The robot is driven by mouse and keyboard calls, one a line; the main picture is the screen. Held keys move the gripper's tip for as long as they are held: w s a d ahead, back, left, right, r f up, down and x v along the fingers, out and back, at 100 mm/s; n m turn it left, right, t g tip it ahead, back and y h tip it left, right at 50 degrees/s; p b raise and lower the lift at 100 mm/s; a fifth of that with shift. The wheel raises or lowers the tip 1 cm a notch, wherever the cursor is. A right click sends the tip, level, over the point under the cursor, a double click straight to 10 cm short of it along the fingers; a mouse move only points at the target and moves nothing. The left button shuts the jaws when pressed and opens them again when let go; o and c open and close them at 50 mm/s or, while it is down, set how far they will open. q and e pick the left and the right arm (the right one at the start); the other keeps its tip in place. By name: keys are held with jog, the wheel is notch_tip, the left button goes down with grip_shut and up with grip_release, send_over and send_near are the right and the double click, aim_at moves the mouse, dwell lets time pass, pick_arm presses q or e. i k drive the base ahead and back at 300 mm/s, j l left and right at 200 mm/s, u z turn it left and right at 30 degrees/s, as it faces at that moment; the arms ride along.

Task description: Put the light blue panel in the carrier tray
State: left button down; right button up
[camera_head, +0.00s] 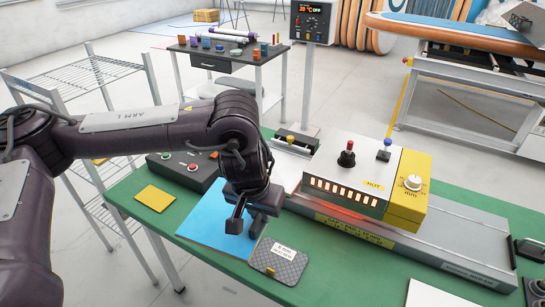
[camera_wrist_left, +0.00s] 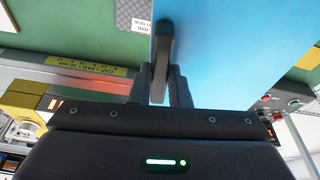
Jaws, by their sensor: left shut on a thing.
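The light blue panel (camera_head: 205,218) is a flat sheet over the front left of the green table; it fills much of the upper right of the left wrist view (camera_wrist_left: 235,50). My left gripper (camera_head: 243,220) points down at the panel's right part and is shut on it. In the left wrist view a dark finger (camera_wrist_left: 163,50) lies across the panel's edge. The wrist hides part of the panel. A long grey metal bed (camera_head: 450,250) runs under the heater unit; I cannot tell whether it is the carrier tray. My right gripper is not seen.
The heater unit (camera_head: 350,172), marked HOT and glowing red, stands right of my gripper. A grey patterned pad (camera_head: 277,262) lies near the table's front edge. A black control box (camera_head: 185,168) and a yellow pad (camera_head: 154,198) lie left. A wire rack (camera_head: 85,80) stands left.

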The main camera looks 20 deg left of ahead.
aim_at(275, 167)
jog(key=i+j+z, duration=0.15)
jog(key=j, duration=0.15)
jog(key=i+j+z, duration=0.15)
jog(key=j, duration=0.15)
jog(key=i+j+z, duration=0.15)
jog(key=j, duration=0.15)
jog(key=i+j+z, duration=0.15)
jog(key=j, duration=0.2)
jog(key=j+z, duration=0.15)
jog(key=j, duration=0.2)
